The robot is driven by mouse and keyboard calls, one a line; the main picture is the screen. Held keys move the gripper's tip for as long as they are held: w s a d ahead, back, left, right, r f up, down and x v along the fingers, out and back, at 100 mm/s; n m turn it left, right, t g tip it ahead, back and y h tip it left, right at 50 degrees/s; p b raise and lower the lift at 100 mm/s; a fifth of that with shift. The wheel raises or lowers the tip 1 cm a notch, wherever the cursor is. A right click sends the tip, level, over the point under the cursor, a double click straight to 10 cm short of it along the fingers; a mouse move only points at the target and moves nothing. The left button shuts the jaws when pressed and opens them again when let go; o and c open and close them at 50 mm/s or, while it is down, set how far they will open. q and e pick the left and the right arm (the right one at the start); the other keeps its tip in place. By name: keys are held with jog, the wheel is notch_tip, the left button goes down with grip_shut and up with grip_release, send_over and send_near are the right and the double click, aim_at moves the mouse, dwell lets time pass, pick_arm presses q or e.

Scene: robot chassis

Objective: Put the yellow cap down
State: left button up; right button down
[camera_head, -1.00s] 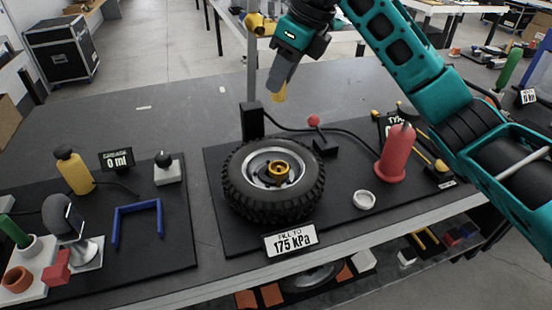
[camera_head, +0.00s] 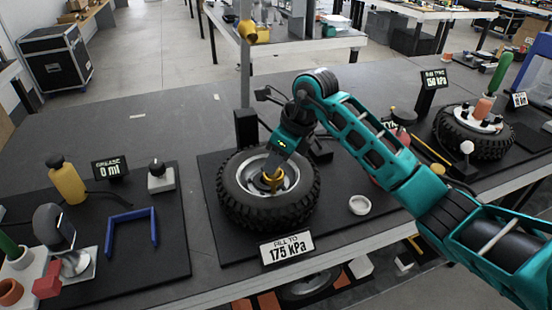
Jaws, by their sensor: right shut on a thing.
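My right gripper (camera_head: 274,168) is low over the middle of the wheel (camera_head: 240,208), its fingers pointing down and shut on the yellow cap (camera_head: 272,181). The cap is small and shows at the fingertips, in front of the wheel's silver rim (camera_head: 290,188). The gold hub seen earlier in the rim is mostly hidden behind it, and I cannot tell whether the cap touches it. A small white round dish (camera_head: 360,204) lies on the black mat right of the wheel, empty. My left gripper is not in view.
A "FILL TO 175 kPa" sign (camera_head: 286,247) stands in front of the wheel. My right arm covers most of a red cylinder. At left are a yellow bottle (camera_head: 67,181), a blue bracket (camera_head: 131,227) and a grease display (camera_head: 110,170).

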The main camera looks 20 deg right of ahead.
jog(key=shift+f, duration=0.1)
jog(key=shift+f, duration=0.15)
jog(key=c, duration=0.9)
grip_release()
jog(key=v, duration=1.2)
